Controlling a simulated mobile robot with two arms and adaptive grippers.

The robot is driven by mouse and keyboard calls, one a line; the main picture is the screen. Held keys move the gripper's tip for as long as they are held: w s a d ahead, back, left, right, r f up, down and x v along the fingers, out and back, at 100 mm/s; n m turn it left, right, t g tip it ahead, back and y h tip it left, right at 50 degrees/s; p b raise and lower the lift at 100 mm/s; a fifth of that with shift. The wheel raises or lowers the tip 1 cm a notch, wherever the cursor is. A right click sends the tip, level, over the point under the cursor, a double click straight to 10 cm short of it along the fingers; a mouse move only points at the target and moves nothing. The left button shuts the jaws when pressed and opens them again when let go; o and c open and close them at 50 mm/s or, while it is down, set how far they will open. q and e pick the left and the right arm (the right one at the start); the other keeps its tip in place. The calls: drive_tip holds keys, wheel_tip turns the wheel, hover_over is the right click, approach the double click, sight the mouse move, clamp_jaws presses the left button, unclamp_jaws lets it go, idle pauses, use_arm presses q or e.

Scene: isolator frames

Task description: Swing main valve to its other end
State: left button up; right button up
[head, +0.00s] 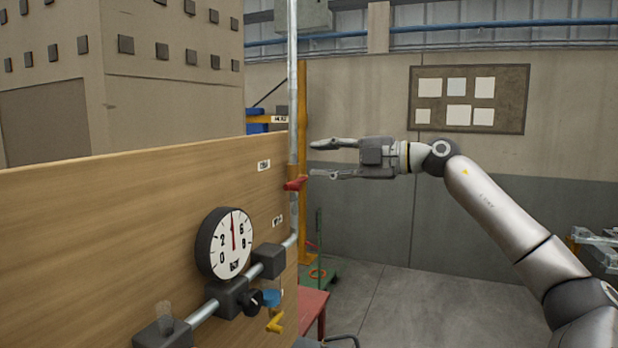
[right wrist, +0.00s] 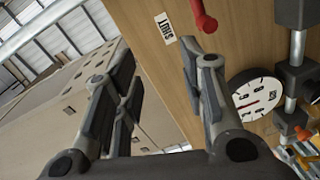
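A red valve handle (head: 295,184) sits on the vertical grey pipe (head: 293,90) at the right edge of the wooden panel. A red handle also shows at the top of the right wrist view (right wrist: 205,18), beside a label reading SHUT (right wrist: 165,28). My right gripper (head: 314,159) is open and empty, pointing left, just right of and slightly above the red handle in the head view. I see no contact with it. Its spread fingers also show in the right wrist view (right wrist: 160,70). My left gripper is not in view.
The wooden panel (head: 130,205) carries a round gauge (head: 226,243), a lower pipe with black blocks, a black knob (head: 252,302), a blue handle (head: 271,298) and a yellow handle (head: 275,322). A red table (head: 313,305) stands below. Floor to the right is clear.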

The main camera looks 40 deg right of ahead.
drive_tip(key=s+b, duration=0.2)
drive_tip(key=s+d+f+b, duration=0.1)
drive_tip(key=shift+s+d, duration=0.1)
drive_tip(key=shift+s, duration=0.15)
drive_tip(key=shift+w, duration=0.1)
idle(0.3)
idle(0.6)
